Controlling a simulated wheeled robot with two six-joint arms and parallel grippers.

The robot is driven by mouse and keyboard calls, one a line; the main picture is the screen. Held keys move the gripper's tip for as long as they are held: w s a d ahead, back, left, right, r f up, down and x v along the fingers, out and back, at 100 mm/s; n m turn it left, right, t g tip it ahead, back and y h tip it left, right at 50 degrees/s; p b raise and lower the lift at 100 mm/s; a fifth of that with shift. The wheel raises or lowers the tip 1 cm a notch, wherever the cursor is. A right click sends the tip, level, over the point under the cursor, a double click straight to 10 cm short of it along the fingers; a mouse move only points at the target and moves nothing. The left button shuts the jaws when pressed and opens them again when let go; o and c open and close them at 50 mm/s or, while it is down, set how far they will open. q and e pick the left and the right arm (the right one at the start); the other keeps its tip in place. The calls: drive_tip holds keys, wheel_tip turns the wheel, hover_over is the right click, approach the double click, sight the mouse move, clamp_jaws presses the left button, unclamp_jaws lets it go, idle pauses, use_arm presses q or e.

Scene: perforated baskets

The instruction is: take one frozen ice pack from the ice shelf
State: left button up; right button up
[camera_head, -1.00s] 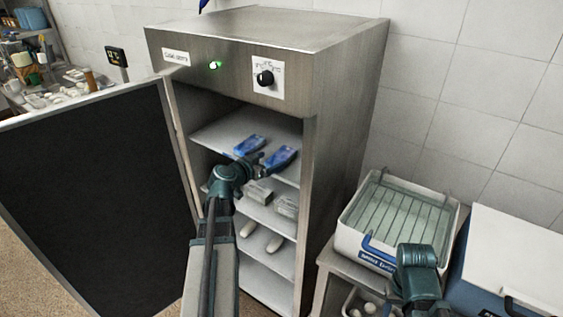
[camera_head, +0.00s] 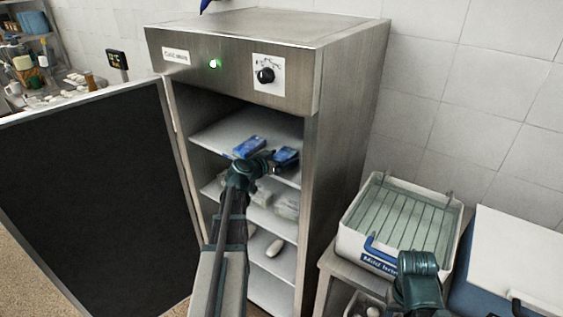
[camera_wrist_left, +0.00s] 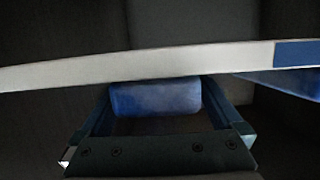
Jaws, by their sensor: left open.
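Two blue ice packs lie on the top shelf (camera_head: 220,130) of the open steel cabinet. The left pack (camera_head: 249,147) lies clear of my gripper. My left gripper (camera_head: 279,162) reaches into the cabinet at the right pack (camera_head: 287,153) and partly hides it. In the left wrist view, a blue pack (camera_wrist_left: 155,98) sits between the two open fingers (camera_wrist_left: 158,112), with the pale shelf edge (camera_wrist_left: 130,63) crossing the view. I cannot tell whether the fingers touch it. My right arm is at the lower right; its fingertips cannot be made out.
The cabinet door (camera_head: 90,190) stands open to the left. Lower shelves hold pale packs (camera_head: 286,204). A white basin with a green ribbed inside (camera_head: 385,205) and a blue cooler with a white lid (camera_head: 515,255) stand at the right.

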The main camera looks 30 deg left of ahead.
sight(281, 156)
use_arm(q)
drive_tip(key=shift+c, duration=0.2)
drive_tip(key=c, duration=1.4)
drive_tip(key=shift+r, duration=0.15)
drive_tip(key=shift+c, duration=0.2)
wheel_tip(281, 156, up, 10)
drive_tip(key=p, duration=1)
